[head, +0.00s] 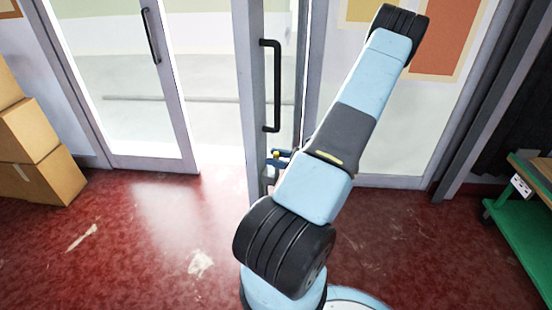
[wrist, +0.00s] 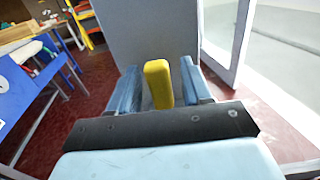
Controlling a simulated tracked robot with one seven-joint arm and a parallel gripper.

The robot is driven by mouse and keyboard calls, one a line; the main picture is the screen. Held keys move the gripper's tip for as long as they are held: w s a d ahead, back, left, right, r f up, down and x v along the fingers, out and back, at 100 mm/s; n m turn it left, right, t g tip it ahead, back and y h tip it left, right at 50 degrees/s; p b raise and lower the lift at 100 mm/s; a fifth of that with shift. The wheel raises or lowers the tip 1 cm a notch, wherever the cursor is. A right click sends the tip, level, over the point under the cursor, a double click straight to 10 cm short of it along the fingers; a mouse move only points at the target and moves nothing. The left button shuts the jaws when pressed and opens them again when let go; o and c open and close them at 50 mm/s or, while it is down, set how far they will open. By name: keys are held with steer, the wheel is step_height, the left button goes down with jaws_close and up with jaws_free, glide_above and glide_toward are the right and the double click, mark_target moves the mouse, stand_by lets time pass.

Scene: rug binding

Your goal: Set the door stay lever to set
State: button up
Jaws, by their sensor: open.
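The door stay lever is a yellow upright bar with a rounded top (wrist: 158,84) in the wrist view. My gripper (wrist: 161,88) is open, with one blue finger on each side of the lever. A gap shows on the lever's right; on the left the finger is close, and I cannot tell whether it touches. In the head view only a small yellow bit of the lever (head: 276,154) shows beside the glass door's frame (head: 251,80). My arm hides much of the gripper there. The lever's base is hidden, and its marked positions are not readable.
The door has a black vertical handle (head: 270,86) above the lever. Another glazed door (head: 180,100) stands to the left. Cardboard boxes (head: 35,150) are stacked at far left, and a green cart (head: 525,230) is at right. The red floor (head: 130,250) is clear in front.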

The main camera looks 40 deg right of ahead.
jaws_close()
stand_by(0.4)
